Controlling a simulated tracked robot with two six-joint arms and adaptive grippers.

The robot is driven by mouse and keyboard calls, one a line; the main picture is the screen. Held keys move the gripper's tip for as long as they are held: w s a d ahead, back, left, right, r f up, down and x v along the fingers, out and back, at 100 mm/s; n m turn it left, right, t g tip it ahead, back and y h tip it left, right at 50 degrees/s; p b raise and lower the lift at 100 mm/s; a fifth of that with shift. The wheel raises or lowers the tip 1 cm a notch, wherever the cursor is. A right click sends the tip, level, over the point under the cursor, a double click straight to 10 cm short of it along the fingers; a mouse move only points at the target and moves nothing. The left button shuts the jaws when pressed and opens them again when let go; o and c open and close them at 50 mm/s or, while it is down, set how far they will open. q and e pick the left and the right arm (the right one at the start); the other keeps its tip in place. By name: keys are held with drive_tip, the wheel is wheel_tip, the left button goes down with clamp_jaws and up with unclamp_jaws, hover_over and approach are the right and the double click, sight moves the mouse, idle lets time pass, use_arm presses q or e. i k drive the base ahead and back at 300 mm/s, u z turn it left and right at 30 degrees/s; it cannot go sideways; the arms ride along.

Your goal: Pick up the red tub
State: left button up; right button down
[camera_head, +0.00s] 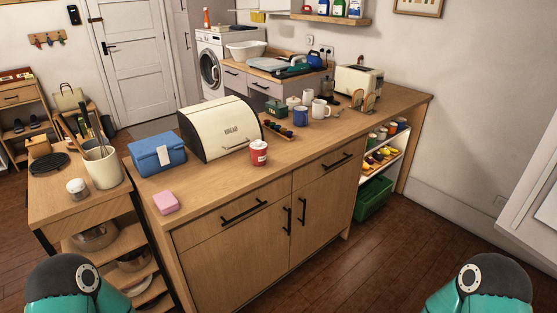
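A small red tub (259,153) with a white label and a pale lid stands upright on the wooden counter (215,189). It is near the counter's front edge, just in front of the right end of the cream bread bin (221,129). Nothing hides it. At the bottom left and bottom right only teal and dark rounded parts of my two arms show. Both grippers are out of view, and nothing of mine is near the tub.
A blue box (157,153) and a pink block (166,203) are on the counter to the left. Behind the tub are a tray of small items (278,130), a blue mug (300,116) and a toaster (359,82). The counter right of the tub is clear.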

sight(259, 154)
drive_tip(key=u, duration=0.2)
drive_tip(key=i, duration=0.9)
drive_tip(key=z, duration=0.2)
drive_tip(key=k, duration=0.95)
drive_tip(key=z, duration=0.75)
drive_tip(key=i, duration=2.5)
drive_tip(key=u, duration=0.15)
